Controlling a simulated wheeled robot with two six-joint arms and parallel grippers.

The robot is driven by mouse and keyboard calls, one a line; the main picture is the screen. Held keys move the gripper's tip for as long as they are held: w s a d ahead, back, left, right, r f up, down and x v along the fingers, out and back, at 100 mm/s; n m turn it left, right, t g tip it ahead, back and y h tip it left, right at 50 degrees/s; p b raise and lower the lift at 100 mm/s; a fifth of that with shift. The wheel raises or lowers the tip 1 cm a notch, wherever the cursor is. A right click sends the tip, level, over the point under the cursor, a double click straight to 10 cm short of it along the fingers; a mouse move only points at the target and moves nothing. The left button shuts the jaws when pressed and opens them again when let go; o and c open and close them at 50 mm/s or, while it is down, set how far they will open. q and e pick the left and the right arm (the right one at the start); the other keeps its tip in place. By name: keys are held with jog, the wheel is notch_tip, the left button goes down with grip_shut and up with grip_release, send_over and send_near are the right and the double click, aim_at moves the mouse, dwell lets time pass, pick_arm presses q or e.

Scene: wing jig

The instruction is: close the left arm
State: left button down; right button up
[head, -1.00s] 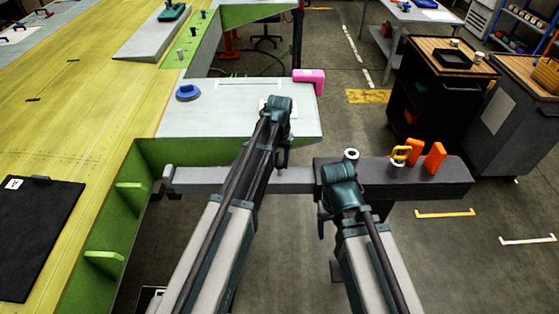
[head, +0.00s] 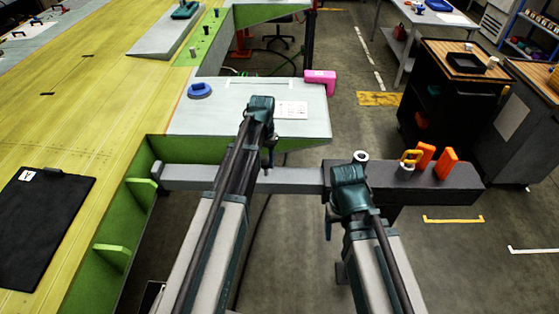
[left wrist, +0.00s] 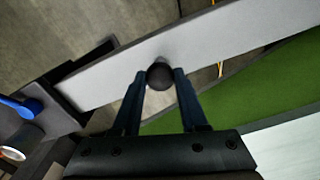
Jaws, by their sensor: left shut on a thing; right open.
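The left arm is a long pale grey bar (head: 195,178) running level across the gap in front of the white jig table. Its left end is at the green frame (head: 150,152); I cannot tell whether it touches. Its right end meets a dark grey beam (head: 425,181). My left gripper (head: 268,163) is over the bar, its fingertips mostly hidden by my own wrist. In the left wrist view, the gripper (left wrist: 160,77) is shut on a round dark knob (left wrist: 160,74) on the bar. My right gripper (head: 331,222) is open, near the beam's left end, its fingers largely hidden.
A pink block (head: 320,79) is at the white table's (head: 205,117) corner. A black mat (head: 45,230) lies at left.

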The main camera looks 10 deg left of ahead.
pick_arm(q)
jog(key=a, duration=0.3)
jog(key=shift+s, duration=0.3)
jog(key=c, duration=0.8)
grip_release()
jog(key=o, duration=0.4)
jog(key=shift+a, duration=0.2)
jog(key=shift+c, duration=0.2)
jog(key=shift+d, duration=0.15)
